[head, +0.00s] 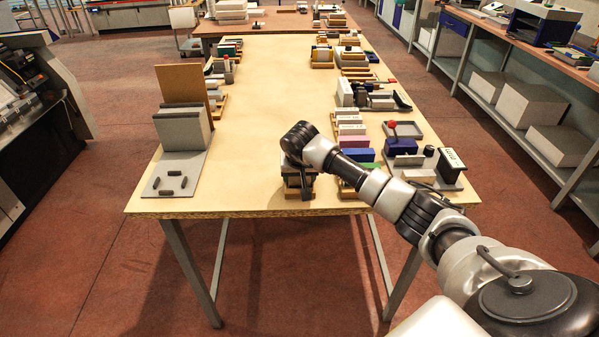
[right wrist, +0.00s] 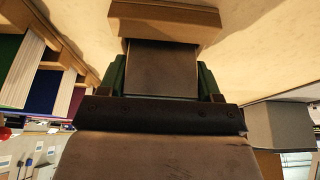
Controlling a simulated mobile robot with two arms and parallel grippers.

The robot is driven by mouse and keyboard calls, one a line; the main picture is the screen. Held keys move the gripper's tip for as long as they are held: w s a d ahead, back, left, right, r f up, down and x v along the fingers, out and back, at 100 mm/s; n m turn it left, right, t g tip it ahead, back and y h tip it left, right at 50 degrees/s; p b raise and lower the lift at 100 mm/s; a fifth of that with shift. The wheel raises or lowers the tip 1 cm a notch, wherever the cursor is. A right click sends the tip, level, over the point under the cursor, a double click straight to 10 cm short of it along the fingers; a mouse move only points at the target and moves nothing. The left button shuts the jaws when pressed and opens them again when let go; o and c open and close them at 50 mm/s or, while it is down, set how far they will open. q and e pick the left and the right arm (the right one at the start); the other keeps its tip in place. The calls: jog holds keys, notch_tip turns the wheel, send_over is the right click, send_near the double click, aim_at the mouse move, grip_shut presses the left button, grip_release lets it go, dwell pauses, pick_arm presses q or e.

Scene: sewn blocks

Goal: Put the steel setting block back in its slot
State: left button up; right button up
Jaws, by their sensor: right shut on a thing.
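My right gripper (head: 298,166) is over the near middle of the table, pointing down. In the right wrist view its green-sided fingers (right wrist: 163,82) are shut on a dark grey block (right wrist: 163,66), which I take for the steel setting block. The block's far end meets or overlaps a wooden holder (right wrist: 165,18) in that view; I cannot tell whether it is inside a slot. In the head view the wooden holder (head: 300,194) shows below the gripper, and the gripper and wrist hide most of the block. My left gripper is not in view.
Right of the gripper stands a rack of coloured blocks (head: 357,156), close by. Beyond it is a grey tray with a red-knobbed tool (head: 392,125). On the left, a grey plate (head: 150,206) bears a large grey block (head: 183,130). The table between is clear.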

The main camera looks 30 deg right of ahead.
jog(key=shift+f, duration=0.1)
jog(key=o, duration=1.3)
